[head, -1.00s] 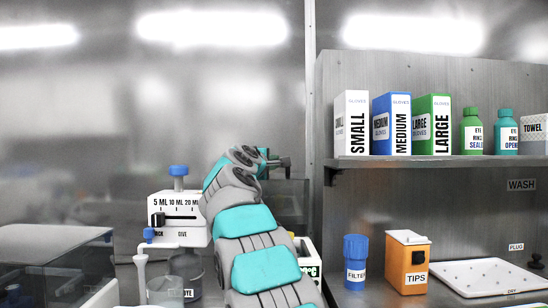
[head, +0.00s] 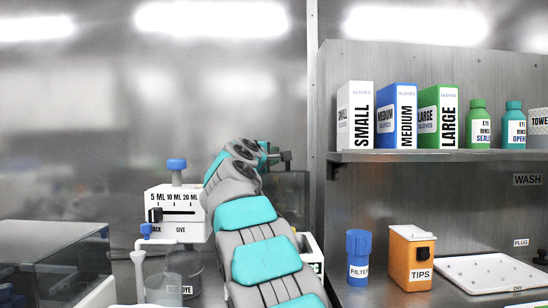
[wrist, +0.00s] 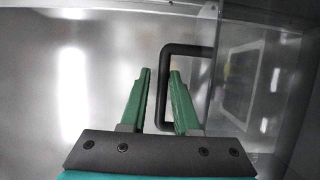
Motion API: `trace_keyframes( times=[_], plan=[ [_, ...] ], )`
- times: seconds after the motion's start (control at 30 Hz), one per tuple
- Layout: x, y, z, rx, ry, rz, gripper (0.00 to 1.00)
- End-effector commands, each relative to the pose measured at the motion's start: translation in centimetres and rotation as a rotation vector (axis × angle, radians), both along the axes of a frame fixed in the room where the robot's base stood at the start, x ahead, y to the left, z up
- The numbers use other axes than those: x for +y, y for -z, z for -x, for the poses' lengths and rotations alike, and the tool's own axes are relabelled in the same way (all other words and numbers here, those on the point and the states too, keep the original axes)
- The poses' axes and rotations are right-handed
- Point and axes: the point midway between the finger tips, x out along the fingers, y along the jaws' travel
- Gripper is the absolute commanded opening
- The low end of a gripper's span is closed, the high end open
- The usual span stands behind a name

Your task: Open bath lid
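In the wrist view, a black bracket handle (wrist: 165,92) stands out from a clear panel (wrist: 222,65), seemingly the bath lid. My gripper (wrist: 160,71) has its two green fingers apart. The handle's long bar appears between the fingertips in the picture; I cannot tell whether the fingers reach around it. No grip on it shows. In the head view, my gripper (head: 286,156) is at the end of the raised arm. A white-edged unit (head: 312,250), perhaps the bath, is mostly hidden behind my arm.
A white dispenser with a blue knob (head: 178,215) stands left of my arm, with a clear beaker (head: 185,270) below. A blue filter jar (head: 358,255), an orange tips box (head: 411,262) and a white drying tray (head: 490,272) are right. Glove boxes (head: 397,115) stand on the shelf above.

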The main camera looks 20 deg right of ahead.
Motion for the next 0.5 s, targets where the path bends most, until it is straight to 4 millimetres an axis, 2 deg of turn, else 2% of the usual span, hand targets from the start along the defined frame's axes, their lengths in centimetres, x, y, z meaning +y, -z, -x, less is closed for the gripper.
trace_keyframes(
  times=[0.27, 0.5],
  plan=[
    [0.6, 0.1, 0.7, 0.001, -0.001, 0.001, 0.3],
    [2.6, 0.1, 3.2, -0.001, -0.001, 0.002, 0.3]
  ],
)
